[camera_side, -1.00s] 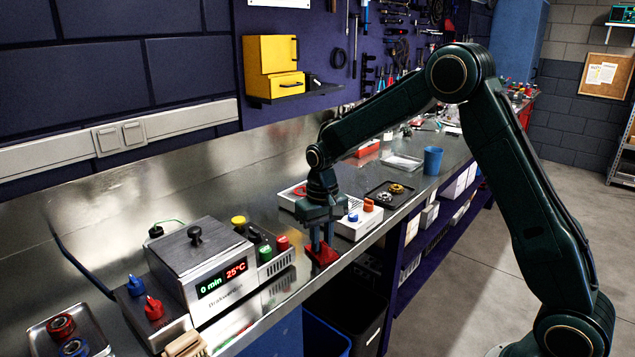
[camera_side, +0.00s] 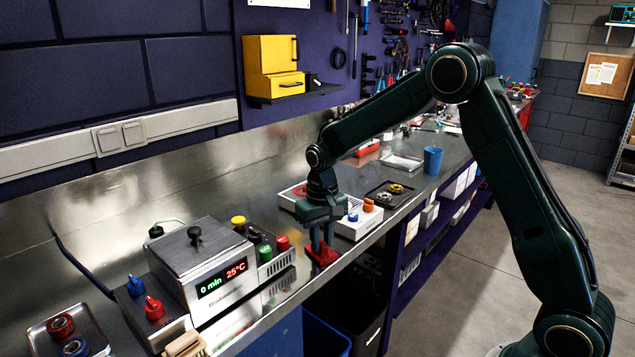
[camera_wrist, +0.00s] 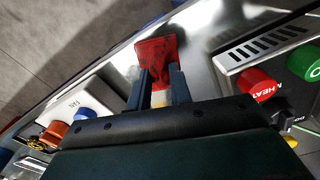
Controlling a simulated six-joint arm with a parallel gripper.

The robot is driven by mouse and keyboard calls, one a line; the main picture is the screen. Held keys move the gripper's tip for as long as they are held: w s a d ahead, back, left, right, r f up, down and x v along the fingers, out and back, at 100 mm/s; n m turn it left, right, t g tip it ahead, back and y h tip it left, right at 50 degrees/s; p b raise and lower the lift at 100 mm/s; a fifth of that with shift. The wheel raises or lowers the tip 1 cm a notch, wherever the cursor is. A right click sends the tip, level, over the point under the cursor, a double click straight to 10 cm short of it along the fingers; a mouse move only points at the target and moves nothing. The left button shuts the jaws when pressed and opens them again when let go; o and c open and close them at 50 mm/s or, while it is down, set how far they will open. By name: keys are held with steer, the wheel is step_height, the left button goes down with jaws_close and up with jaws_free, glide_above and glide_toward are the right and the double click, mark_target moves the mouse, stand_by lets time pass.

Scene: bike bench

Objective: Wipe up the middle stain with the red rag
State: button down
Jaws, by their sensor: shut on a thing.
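The red rag (camera_side: 322,256) lies on the steel bench top near its front edge, and it also shows in the wrist view (camera_wrist: 156,55) with dark marks on it. My gripper (camera_side: 322,240) points down at the rag, with its blue fingers shut on it. In the wrist view the fingers (camera_wrist: 158,82) reach the rag's near end. The rag looks flat and at bench height. I cannot make out any stain on the bench; my gripper and the rag cover part of the surface.
A heater box (camera_side: 195,262) with a lit display and coloured buttons stands left of my gripper. A white box (camera_side: 355,226) with blue and orange knobs stands close on the right. Further right are a dark tray (camera_side: 389,193) and a blue cup (camera_side: 432,161). The bench's front edge is very near.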

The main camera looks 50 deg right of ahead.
steer(key=shift+d, duration=1.2)
steer(key=shift+a, duration=0.15)
steer(key=shift+a, duration=1.3)
steer(key=shift+d, duration=0.15)
steer(key=shift+d, duration=1.3)
steer(key=shift+a, duration=0.15)
steer(key=shift+a, duration=1.3)
